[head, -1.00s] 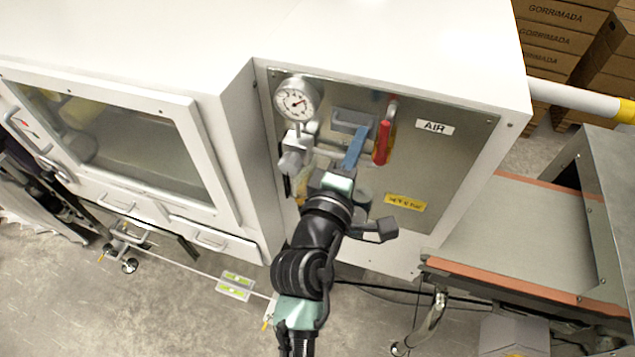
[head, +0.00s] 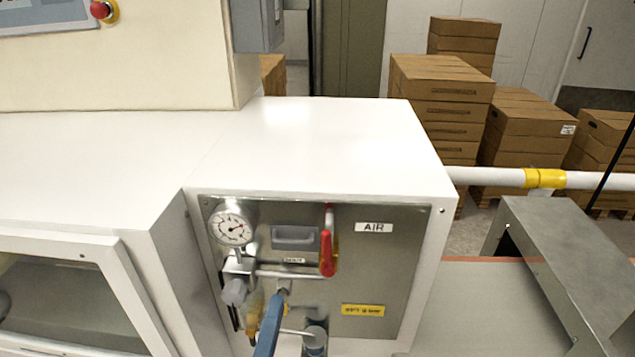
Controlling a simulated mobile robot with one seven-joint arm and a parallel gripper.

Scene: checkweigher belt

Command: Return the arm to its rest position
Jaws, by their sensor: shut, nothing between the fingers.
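My gripper (head: 279,302) shows at the bottom edge of the head view, in front of the steel air panel (head: 395,275). Its narrow blue fingers are together with nothing between them, pointing up and away. The rest of my arm is mostly below the picture. The gripper appears apart from the red lever (head: 328,257), which hangs down on the panel above and to its right. I cannot tell its exact distance from the panel.
A pressure gauge (head: 231,227) and grey fittings (head: 234,291) are on the panel's left side. A white cabinet (head: 300,140) surrounds it. A belt (head: 470,310) and a grey metal housing (head: 560,255) lie right. Cartons (head: 440,95) stand behind a white pipe (head: 600,181).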

